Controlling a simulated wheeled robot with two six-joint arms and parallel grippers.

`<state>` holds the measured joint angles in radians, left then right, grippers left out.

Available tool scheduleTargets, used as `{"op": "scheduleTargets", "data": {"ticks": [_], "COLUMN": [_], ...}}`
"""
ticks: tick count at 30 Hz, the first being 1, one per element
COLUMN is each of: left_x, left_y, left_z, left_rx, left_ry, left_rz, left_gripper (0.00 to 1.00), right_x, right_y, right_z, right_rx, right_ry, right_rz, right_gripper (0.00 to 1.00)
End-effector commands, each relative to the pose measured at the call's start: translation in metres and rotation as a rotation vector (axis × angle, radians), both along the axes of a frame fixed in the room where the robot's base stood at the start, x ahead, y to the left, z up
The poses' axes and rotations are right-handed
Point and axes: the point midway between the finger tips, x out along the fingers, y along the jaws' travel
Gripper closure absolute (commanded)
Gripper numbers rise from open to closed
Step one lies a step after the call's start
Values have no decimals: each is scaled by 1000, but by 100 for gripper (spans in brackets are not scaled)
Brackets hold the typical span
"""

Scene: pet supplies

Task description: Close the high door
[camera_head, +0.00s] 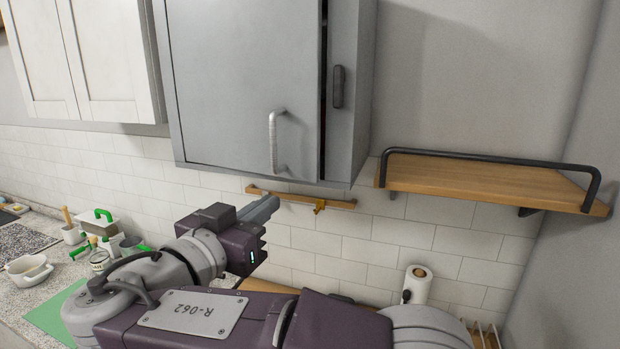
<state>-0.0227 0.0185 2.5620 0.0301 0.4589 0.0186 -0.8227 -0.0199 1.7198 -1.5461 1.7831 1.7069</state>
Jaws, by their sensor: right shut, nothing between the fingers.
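The high door (235,75) is the grey front of a wall cabinet (355,70). It has a light metal bar handle (276,140) near its lower right corner. A narrow dark gap shows between the door's right edge and the cabinet frame, so the door looks slightly ajar. My right gripper (264,208) is below the door, under the handle, and apart from both. Its fingers are shut and empty. My left gripper is not in view.
A black latch (338,87) sits on the cabinet's right part. A wooden shelf (480,181) with a black rail is mounted to the right. White cupboards (95,55) hang at left. A paper roll (417,285) stands below the shelf. Kitchen items stand on the left counter.

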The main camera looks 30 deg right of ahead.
Motion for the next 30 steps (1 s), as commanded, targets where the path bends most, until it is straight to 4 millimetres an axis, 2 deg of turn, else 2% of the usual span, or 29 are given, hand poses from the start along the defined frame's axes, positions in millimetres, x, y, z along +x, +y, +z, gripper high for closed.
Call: {"op": "scheduleTargets", "data": {"ticks": [12, 16, 21, 30], "left_x": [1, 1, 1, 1], "left_y": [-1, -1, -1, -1], "left_z": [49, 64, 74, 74], "left_rx": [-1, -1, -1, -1], "left_ry": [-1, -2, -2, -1], "left_rz": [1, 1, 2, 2], "left_gripper": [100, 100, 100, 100], "right_x": [49, 62, 73, 75], "right_y": [-74, -92, -106, -109], "right_z": [6, 6, 3, -1], "right_rx": [-2, -2, -1, 0], "right_ry": [7, 8, 7, 6], "right_rz": [-8, -5, -3, -1], "right_gripper": [100, 100, 100, 100]}}
